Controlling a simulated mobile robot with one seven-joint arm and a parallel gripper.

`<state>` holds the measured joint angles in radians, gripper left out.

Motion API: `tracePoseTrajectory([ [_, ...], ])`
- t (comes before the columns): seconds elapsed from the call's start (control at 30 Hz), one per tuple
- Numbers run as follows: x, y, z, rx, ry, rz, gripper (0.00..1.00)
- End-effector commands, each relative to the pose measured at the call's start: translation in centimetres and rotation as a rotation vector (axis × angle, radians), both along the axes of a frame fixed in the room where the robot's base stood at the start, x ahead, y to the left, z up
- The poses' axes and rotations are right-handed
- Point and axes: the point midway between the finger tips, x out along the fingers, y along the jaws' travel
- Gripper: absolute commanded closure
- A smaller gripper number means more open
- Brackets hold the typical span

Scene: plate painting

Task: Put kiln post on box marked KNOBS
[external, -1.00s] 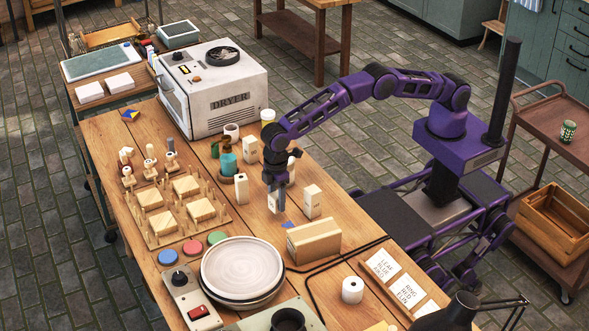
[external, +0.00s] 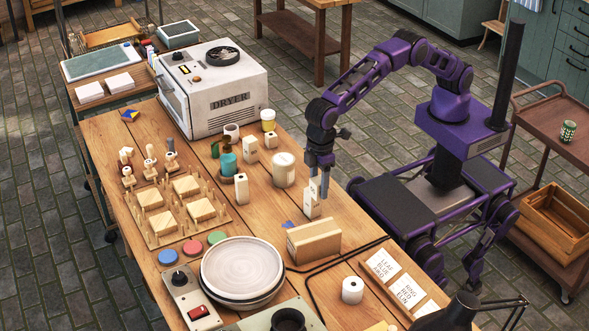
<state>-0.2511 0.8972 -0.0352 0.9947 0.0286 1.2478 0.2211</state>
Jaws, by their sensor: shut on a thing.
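My gripper (external: 319,180) is shut on a small pale block-like piece (external: 315,187), which I take to be the kiln post; the fingers partly hide it. It is directly over or against a cream upright box (external: 311,209) near the table's right edge. I cannot tell whether the two touch. Faint marks on such boxes are too small to read, so I cannot confirm which is marked KNOBS. Other small cream boxes stand at the left (external: 241,188) and farther back (external: 250,149).
A pale jar (external: 283,170) and a teal pump bottle (external: 228,164) stand left of my gripper. The dryer (external: 213,90) fills the table's back.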

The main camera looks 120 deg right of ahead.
Motion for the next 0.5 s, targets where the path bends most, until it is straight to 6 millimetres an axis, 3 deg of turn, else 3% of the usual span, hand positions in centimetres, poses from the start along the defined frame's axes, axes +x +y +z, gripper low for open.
tracePoseTrajectory([
  [0.13, -0.1, 0.0, -2.8, -0.001, 0.005, 0.000, 1.00],
  [0.37, 0.0, 0.0, -5.3, -0.001, 0.002, 0.001, 1.00],
  [0.5, -0.1, 0.0, -7.6, -0.001, 0.005, 0.001, 1.00],
])
